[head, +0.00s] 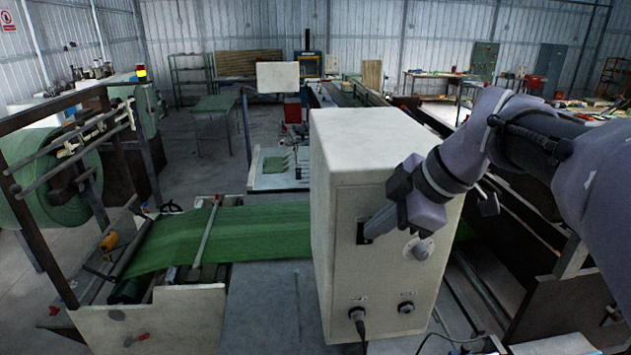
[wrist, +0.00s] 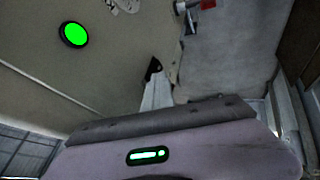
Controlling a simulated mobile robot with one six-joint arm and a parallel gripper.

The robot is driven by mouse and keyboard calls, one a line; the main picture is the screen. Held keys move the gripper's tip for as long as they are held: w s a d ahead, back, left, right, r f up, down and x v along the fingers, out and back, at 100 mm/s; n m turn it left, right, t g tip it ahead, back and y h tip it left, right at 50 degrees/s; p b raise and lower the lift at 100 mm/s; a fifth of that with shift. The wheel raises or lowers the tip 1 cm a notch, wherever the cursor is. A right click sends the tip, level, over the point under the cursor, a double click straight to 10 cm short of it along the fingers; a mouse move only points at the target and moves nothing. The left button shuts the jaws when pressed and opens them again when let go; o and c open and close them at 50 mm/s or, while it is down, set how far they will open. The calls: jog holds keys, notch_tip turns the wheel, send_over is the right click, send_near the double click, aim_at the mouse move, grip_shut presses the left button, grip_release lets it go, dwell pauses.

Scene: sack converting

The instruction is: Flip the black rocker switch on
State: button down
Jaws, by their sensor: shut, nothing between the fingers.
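The black rocker switch (head: 362,238) sits on the front panel of a beige control cabinet (head: 345,270). Only part of it shows, because my gripper's fingertips cover the rest. My gripper (head: 371,227) is shut and empty, reaching in from the right with its tips at the switch. In the wrist view the fingers (wrist: 155,84) point at the dark switch (wrist: 152,67), and the tips look to be touching it or very close. I cannot tell which way the rocker is tilted.
A round dial (head: 418,248) sits right of the switch, below my gripper. Two connectors sit lower, the left with a plugged cable (head: 357,314). A green round lamp (wrist: 74,34) glows in the wrist view. Green sack fabric (head: 250,233) runs left of the cabinet.

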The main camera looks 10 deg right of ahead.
jog(key=shift+w+r+p, duration=0.15)
jog(key=shift+r+p, duration=0.2)
jog(key=shift+r, duration=0.4)
